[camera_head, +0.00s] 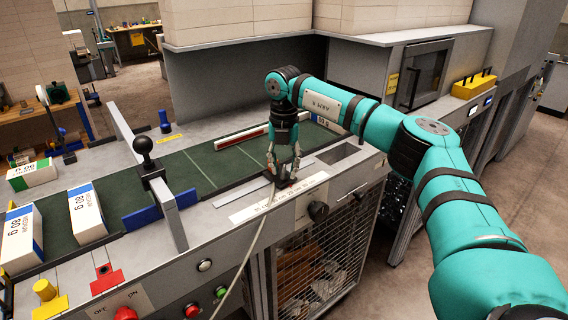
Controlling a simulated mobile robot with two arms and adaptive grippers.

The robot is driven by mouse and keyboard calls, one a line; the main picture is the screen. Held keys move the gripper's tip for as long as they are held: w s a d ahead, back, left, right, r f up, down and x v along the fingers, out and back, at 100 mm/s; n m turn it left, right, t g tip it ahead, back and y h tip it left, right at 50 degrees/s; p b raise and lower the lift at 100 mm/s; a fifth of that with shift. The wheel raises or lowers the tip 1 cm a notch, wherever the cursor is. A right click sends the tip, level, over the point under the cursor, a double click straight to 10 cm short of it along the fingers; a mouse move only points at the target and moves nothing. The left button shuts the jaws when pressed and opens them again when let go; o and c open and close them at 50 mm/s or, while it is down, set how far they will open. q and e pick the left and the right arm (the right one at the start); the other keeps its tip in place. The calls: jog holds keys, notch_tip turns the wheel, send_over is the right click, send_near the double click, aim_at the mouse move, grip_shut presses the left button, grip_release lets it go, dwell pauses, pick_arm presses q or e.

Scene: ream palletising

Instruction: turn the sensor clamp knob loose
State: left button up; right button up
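My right gripper (283,174) points down at the front edge of the conveyor, just behind the white printed scale strip (280,197). Its fingers are at a small dark piece with a bit of red, low on the rail. A pale cable (245,262) runs from there down the front of the machine. This piece looks like the sensor and its clamp. The clamp knob cannot be made out; the fingers seem to cover it. Whether they touch or grip it is too small to tell. My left gripper is not in view.
Paper reams (87,212) lie on the green belt (232,163) at left. A black ball knob (143,146) stands on a bracket across the belt. Another black knob (318,211) is on the front panel, above a mesh cage (318,270). Push buttons (221,291) sit lower left.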

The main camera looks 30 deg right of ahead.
jog(key=shift+c, duration=0.4)
grip_shut()
jog(key=shift+n, duration=0.3)
jog(key=n+p, duration=0.1)
jog(key=n, duration=0.2)
jog(key=shift+r+n, duration=0.1)
jog(key=shift+n, duration=0.3)
jog(key=n+p, duration=0.1)
jog(key=n, duration=0.8)
jog(key=shift+p, duration=0.3)
jog(key=shift+n, duration=2.2)
